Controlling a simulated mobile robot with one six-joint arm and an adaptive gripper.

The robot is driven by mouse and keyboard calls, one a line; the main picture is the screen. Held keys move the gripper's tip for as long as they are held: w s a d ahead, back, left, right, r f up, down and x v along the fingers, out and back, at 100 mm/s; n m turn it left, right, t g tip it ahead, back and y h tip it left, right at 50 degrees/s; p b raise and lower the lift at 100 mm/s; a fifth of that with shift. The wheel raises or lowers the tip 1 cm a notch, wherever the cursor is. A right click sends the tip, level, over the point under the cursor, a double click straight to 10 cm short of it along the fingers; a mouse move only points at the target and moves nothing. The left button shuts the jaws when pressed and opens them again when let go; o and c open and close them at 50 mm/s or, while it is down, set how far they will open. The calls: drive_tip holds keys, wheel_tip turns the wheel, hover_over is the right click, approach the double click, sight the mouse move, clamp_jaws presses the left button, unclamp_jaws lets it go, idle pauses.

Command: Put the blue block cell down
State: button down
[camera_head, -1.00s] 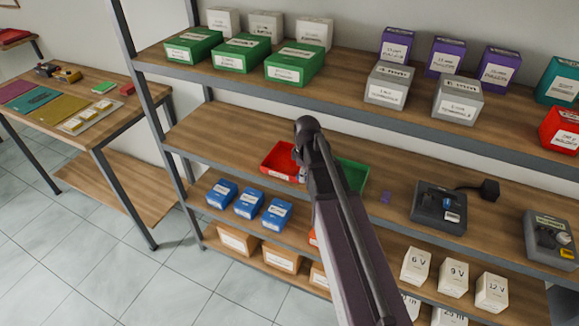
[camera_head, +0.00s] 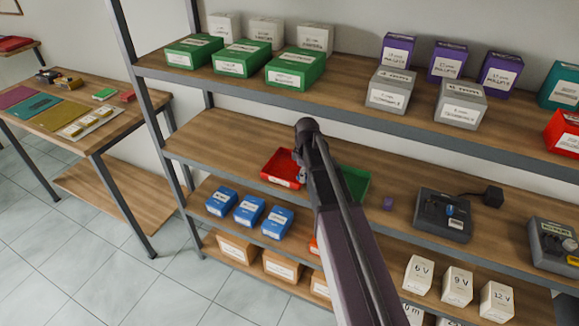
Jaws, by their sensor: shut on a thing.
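My arm reaches up over the shelf from the bottom of the picture and hides what lies behind it. A small grey-blue part of my wrist shows beside the red tray (camera_head: 274,172). My gripper and its fingertips are hidden behind the arm, as is anything held in them. I cannot identify the blue block cell for sure. A small blue item (camera_head: 450,210) shows on a dark grey device (camera_head: 428,213) on the middle shelf. A green tray (camera_head: 356,184) stands just right of my arm, partly covered by it.
Another grey device (camera_head: 552,242) stands at the far right. Blue boxes (camera_head: 249,210) stand on a lower level. The middle shelf's left part (camera_head: 215,140) is clear. A metal post (camera_head: 147,110) bounds it.

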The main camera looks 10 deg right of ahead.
hover_over(289, 170)
drive_tip(key=s, duration=0.1)
drive_tip(key=shift+d+f+b, duration=0.15)
drive_tip(key=shift+f+b, duration=0.25)
drive_tip(key=shift+f, duration=0.1)
drive_tip(key=shift+w, duration=0.4)
drive_tip(key=shift+w+a+f, duration=0.2)
drive_tip(key=shift+w, duration=0.15)
drive_tip(key=shift+s+f+b, duration=0.15)
drive_tip(key=shift+f+b, duration=1.45)
drive_tip(key=shift+b, duration=0.25)
drive_tip(key=shift+f, duration=0.2)
drive_tip(key=shift+c, duration=1.9)
unclamp_jaws()
drive_tip(key=shift+r, duration=0.2)
